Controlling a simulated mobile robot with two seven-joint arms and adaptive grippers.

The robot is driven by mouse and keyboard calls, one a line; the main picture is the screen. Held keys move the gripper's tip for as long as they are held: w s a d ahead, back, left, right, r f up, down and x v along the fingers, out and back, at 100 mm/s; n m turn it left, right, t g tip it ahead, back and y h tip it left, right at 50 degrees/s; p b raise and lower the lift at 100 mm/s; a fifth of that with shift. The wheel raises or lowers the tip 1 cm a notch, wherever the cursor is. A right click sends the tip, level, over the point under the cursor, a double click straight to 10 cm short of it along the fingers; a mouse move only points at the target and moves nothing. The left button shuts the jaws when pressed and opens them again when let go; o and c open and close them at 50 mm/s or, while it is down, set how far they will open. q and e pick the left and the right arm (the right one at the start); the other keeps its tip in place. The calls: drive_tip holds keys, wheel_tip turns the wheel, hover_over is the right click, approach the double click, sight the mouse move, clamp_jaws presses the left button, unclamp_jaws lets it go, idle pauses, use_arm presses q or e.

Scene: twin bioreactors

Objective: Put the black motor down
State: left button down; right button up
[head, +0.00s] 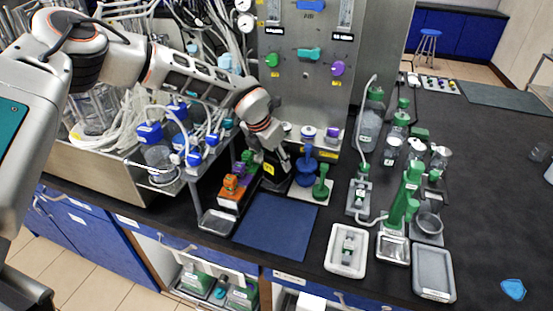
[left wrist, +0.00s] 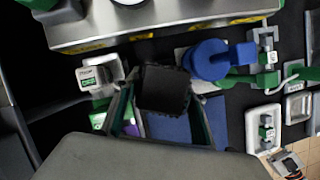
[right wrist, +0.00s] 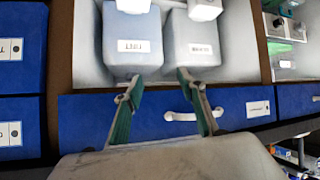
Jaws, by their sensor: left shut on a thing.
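The black motor (left wrist: 163,88) shows as a dark square block between the fingers of my left gripper (left wrist: 162,104) in the left wrist view. That gripper is shut on it. In the head view my left gripper (head: 272,172) is low in front of the steel panel, behind the blue mat (head: 275,226); the motor is mostly hidden there. Whether the motor touches anything below is unclear. My right gripper (right wrist: 160,104) is open and empty, facing a blue drawer front (right wrist: 240,108) in the right wrist view.
A blue motor (head: 306,170) and a green motor (head: 321,187) stand just right of my left gripper. An orange block (head: 232,184) stands to its left, behind a steel tray (head: 218,222). White trays and glassware crowd the right. The blue mat is bare.

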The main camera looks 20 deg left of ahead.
use_arm(q)
drive_tip(key=shift+w, duration=0.1)
drive_tip(key=c, duration=1.2)
unclamp_jaws()
drive_tip(key=shift+f, duration=0.1)
drive_tip(key=shift+r, duration=0.35)
drive_tip(key=b+v, duration=0.1)
drive_tip(key=v, duration=1)
drive_tip(key=shift+s+r, duration=0.2)
drive_tip(key=shift+s, duration=0.2)
drive_tip(key=shift+a, duration=0.1)
